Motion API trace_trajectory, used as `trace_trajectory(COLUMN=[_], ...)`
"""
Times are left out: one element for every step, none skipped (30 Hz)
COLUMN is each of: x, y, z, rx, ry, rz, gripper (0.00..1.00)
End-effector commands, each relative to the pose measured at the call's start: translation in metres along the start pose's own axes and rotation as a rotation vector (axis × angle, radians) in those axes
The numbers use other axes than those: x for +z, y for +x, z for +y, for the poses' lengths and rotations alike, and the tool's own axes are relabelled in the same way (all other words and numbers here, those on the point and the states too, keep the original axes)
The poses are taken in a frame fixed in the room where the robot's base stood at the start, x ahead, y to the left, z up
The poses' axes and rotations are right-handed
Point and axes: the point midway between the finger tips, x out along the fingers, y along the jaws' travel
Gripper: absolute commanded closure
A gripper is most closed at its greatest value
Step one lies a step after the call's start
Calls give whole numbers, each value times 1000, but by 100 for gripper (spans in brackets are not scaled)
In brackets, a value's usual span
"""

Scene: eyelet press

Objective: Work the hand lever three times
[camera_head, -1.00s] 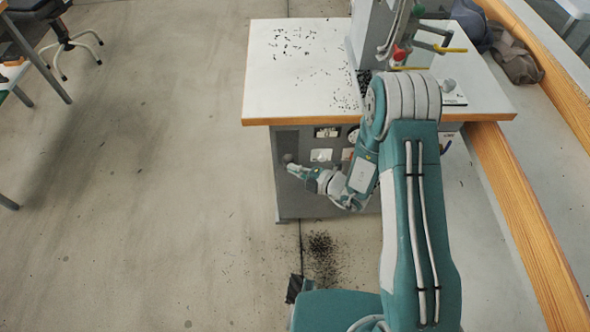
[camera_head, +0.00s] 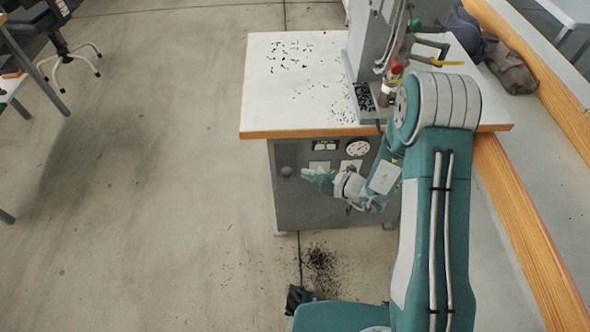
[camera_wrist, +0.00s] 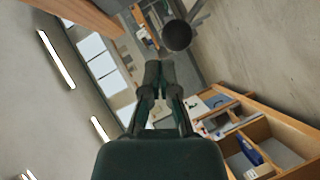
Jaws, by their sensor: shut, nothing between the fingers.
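A dark ball knob (camera_head: 287,172) shows at the left of the grey press cabinet front, below the table edge. In the wrist view a dark ball knob (camera_wrist: 177,36) on a shaft shows just beyond my fingertips; I take it to be the hand lever's end, but most of its shaft is hidden. My gripper (camera_head: 308,175) is in front of the cabinet, a little right of the knob and apart from it. In the wrist view my gripper (camera_wrist: 159,70) has its fingertips together with nothing between them.
The white table top (camera_head: 300,95) carries scattered black eyelets. The grey press column (camera_head: 361,45) stands on it, with yellow-tipped rods at its right. A round gauge (camera_head: 357,147) is on the cabinet front. Black bits lie on the floor (camera_head: 319,262). The floor at left is open.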

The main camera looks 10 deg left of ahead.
Motion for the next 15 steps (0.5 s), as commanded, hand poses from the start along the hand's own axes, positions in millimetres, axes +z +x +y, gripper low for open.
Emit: trace_trajectory(x=[1, 1, 1, 1, 1, 0, 1, 1, 0, 0, 0, 0, 0, 0, -1], y=[-12, -18, -27, -32, -38, -44, -48, -52, -56, -59, -61, -63, -64, -65, -65], z=[0, 0, 0, 0, 0, 0, 0, 0, 0, 0, 0, 0, -1, -1, -1], rx=[2, 1, 1, 0, 1, 0, 0, 0, -1, -1, -1, -1, -2, -2, -2], ry=[2, 1, 2, 1, 1, 1, 1, 1, 1, 1, 1, 1, 1, 1, 1], rz=[-5, -4, -5, -4, -5, -3, -4, -3, -1, -2, -2, -1, 0, 1, 1], gripper=[100, 100, 100, 100, 100, 100, 100, 100, 100, 100, 100, 100, 100, 100, 100])
